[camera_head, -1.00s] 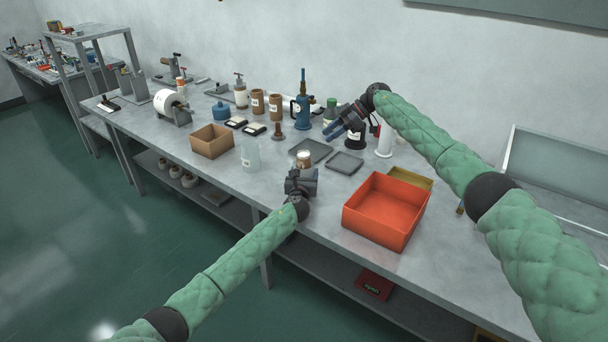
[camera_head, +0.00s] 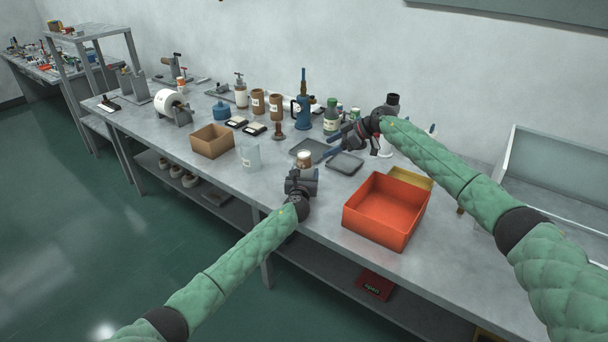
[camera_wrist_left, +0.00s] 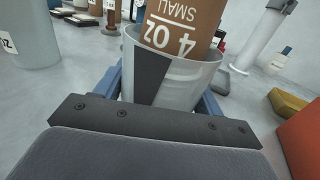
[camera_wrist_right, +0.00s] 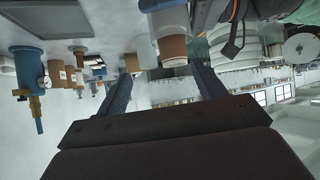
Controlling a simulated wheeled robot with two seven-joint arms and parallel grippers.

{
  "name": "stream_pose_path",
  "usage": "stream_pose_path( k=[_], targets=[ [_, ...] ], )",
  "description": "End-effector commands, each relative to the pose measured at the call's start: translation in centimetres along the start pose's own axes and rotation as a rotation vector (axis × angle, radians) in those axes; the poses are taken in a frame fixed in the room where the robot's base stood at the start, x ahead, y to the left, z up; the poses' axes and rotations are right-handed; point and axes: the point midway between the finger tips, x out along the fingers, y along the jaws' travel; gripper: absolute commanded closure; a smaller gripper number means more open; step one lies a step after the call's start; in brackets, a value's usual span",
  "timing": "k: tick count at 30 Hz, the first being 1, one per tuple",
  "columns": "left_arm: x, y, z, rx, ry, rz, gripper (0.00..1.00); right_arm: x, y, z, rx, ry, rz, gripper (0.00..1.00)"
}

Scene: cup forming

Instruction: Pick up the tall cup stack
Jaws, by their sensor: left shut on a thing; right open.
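My left gripper (camera_head: 301,178) is shut around a translucent grey cup (camera_wrist_left: 172,78), low over or on the bench; I cannot tell which. A brown piece marked "4 OZ SMALL" (camera_wrist_left: 182,25) sits tilted inside the cup, and its brown side and pale top (camera_head: 304,158) show in the head view. A taller translucent cup-shaped piece with a label (camera_head: 250,158) stands upright to the left, apart from the gripper. It shows partly in the left wrist view (camera_wrist_left: 30,35). My right gripper (camera_head: 337,147) is open and empty, above and behind the held cup.
An orange bin (camera_head: 385,212) stands right of the left gripper, with a yellow tray (camera_head: 412,178) behind it. A dark square tray (camera_head: 345,163) lies under the right gripper. A cardboard box (camera_head: 211,143) is at left.

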Motion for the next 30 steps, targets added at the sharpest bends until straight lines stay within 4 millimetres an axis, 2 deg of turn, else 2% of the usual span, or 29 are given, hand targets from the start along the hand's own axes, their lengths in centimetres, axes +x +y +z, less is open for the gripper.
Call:
stream_pose_path(
  k=[1,6,15,20,30],
  targets=[
    [0.0,0.0,-0.1,0.000,0.001,0.000,0.53,0.1,-0.7,0.7,0.024,0.017,0.039,0.31],
    [0.0,0.0,-0.1,0.000,0.001,0.000,0.53,0.1,-3.0,1.3,0.109,0.101,0.166,0.31],
    [0.0,0.0,0.0,0.000,0.000,0.000,0.53,-0.4,-6.0,1.1,0.188,0.217,0.264,0.31],
    [0.0,0.0,0.0,0.000,0.000,0.000,0.53,0.6,-6.0,0.7,0.197,0.232,0.271,0.31],
    [0.0,0.0,0.0,0.000,0.000,0.000,0.53,5.1,-4.5,-0.2,0.197,0.231,0.271,0.31]
  ],
)
